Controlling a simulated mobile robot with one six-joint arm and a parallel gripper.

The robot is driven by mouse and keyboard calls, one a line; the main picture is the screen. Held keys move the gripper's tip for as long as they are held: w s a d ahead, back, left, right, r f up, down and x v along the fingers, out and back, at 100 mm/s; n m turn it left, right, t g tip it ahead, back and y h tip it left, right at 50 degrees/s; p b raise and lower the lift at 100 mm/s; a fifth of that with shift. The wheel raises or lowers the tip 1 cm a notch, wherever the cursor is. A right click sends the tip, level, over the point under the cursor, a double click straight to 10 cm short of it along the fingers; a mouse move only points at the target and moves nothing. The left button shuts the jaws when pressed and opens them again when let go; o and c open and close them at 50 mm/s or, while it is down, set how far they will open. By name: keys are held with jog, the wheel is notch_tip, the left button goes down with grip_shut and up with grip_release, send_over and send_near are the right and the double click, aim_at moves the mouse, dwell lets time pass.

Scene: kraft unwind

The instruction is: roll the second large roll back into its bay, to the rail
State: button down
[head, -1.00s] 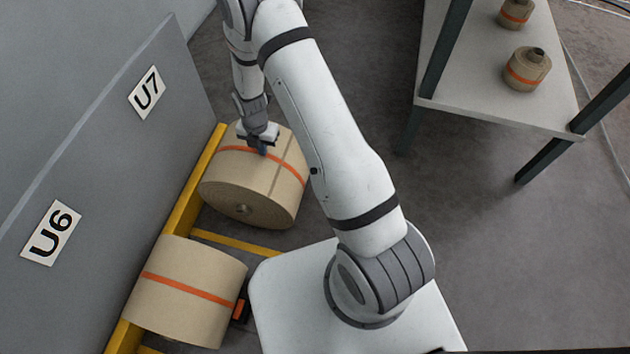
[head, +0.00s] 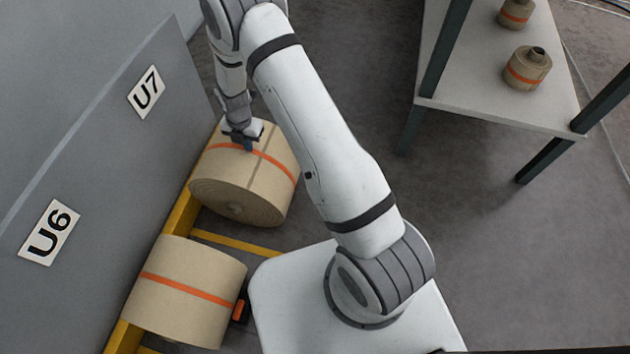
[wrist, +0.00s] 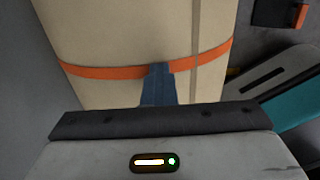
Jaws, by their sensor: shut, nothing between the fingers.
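The second large roll (head: 240,190) is a tan kraft roll with an orange band. It lies on its side in the bay below the U7 label, close against the yellow rail (head: 183,212); its far side is hidden, so I cannot tell whether they touch. My gripper (head: 248,147) is shut and empty, with its fingertips at the upper face of this roll near the orange band. In the wrist view the shut fingers (wrist: 158,85) overlap the band of the roll (wrist: 130,35), apparently touching it.
Another large roll (head: 188,290) lies in the bay under the U6 label (head: 49,232). A yellow divider bar (head: 235,242) separates the two bays. The grey panel (head: 105,150) stands along the left. A table (head: 475,106) with small rolls (head: 527,69) stands at right; the floor between is clear.

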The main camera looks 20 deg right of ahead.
jog(key=shift+w+a+f, duration=0.15)
jog(key=shift+w+a, duration=0.15)
jog(key=shift+a, duration=0.3)
jog(key=shift+w+a+f, duration=0.1)
jog(key=shift+w+a, duration=0.2)
jog(key=shift+a, duration=0.25)
jog(key=shift+r, duration=0.1)
jog(key=shift+w+r+p, duration=0.15)
jog(key=shift+r+p, duration=1.35)
jog(key=shift+r, duration=1.1)
